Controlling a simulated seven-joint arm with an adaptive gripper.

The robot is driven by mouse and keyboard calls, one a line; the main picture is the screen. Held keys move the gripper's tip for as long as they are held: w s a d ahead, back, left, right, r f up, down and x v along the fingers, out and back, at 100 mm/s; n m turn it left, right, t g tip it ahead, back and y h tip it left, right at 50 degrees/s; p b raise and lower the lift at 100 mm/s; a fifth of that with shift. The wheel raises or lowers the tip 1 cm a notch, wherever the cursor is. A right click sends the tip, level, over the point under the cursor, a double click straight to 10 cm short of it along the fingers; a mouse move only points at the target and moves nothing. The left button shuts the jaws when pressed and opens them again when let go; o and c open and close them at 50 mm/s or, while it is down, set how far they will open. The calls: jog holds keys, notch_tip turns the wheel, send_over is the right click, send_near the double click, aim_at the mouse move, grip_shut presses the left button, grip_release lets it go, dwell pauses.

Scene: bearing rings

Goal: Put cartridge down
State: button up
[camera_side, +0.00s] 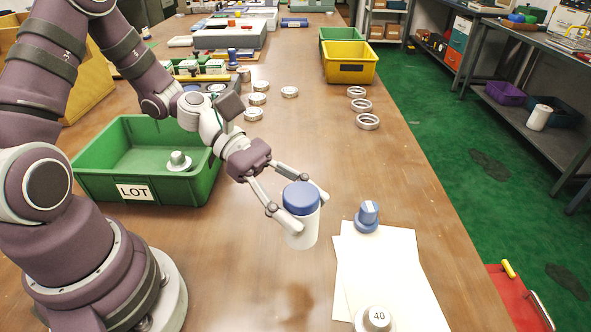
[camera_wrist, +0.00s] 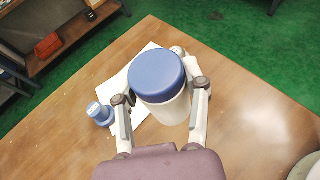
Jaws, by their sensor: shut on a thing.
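The cartridge (camera_side: 302,228) is a white cylinder with a blue lid. My gripper (camera_side: 297,203) is shut on it, one finger on each side, and holds it upright. In the wrist view the cartridge (camera_wrist: 163,92) sits between the fingers of my gripper (camera_wrist: 160,98), lid toward the camera. In the side view it is left of the white paper sheets. I cannot tell whether its bottom touches the table or is a little above it.
White sheets (camera_side: 385,268) carry a blue knobbed piece (camera_side: 367,217) and a grey piece marked 40 (camera_side: 376,318). A green LOT bin (camera_side: 95,183) holds one knobbed piece (camera_side: 179,161). Several rings (camera_side: 368,122) lie farther back. Bare table surrounds the cartridge's left and front.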

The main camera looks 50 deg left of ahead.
jog(key=w+a+f+n+t+y, duration=0.2)
jog(key=w+a+n+t+y, duration=1)
jog(key=w+a+n, duration=0.5)
jog(key=shift+m+g+y, duration=0.4)
jog(key=shift+m+y, duration=0.1)
jog(key=shift+y, duration=0.1)
jog(key=f, duration=0.4)
jog(key=a+f, duration=0.1)
jog(key=f, duration=0.2)
jog(key=shift+w+a+f, duration=0.1)
jog(key=shift+w, duration=0.3)
jog(key=o, duration=1.2)
jog(key=shift+f, duration=0.1)
